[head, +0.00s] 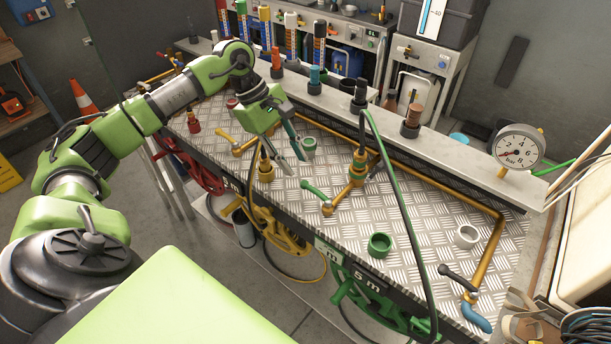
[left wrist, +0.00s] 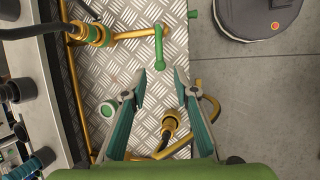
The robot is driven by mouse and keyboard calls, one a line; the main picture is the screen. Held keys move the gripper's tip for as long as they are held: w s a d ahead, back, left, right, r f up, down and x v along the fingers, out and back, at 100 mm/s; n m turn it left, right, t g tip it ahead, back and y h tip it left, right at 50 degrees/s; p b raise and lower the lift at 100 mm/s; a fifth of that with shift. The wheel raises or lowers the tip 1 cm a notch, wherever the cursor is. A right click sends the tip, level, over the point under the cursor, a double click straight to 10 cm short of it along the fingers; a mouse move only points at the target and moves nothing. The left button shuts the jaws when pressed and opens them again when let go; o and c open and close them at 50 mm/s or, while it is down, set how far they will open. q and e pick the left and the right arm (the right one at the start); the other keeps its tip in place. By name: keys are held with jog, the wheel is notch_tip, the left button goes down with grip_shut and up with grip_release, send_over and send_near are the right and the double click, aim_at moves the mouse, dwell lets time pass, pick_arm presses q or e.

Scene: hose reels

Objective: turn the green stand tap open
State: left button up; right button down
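The green stand tap has a green lever handle (head: 315,190) on a brass body (head: 342,201), on the checker-plate bench top. In the left wrist view its green lever (left wrist: 158,48) lies just beyond my fingertips, roughly in line with the gap between them. My left gripper (head: 295,164) is open and empty, with teal fingers pointing down, a little to the left of and behind the lever in the head view. It also shows open in the left wrist view (left wrist: 159,75). No contact with the lever is visible. My right gripper is not in view.
A brass hose fitting (head: 265,168) stands close beside my left fingers. A green ring (head: 309,146) lies near the fingertips. A green hose (head: 395,200) arches right of the tap. A green cup (head: 379,245), a white cup (head: 466,236) and a blue-handled tap (head: 474,314) stand farther right.

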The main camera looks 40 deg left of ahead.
aim_at(308, 185)
pick_arm(q)
jog(key=p+x, duration=0.1)
jog(key=x, duration=0.5)
jog(key=shift+d+p, duration=0.15)
jog(key=shift+p, duration=0.2)
jog(key=shift+w+d+f, duration=0.15)
jog(key=shift+d+f, duration=0.05)
jog(key=shift+f, duration=0.4)
grip_shut()
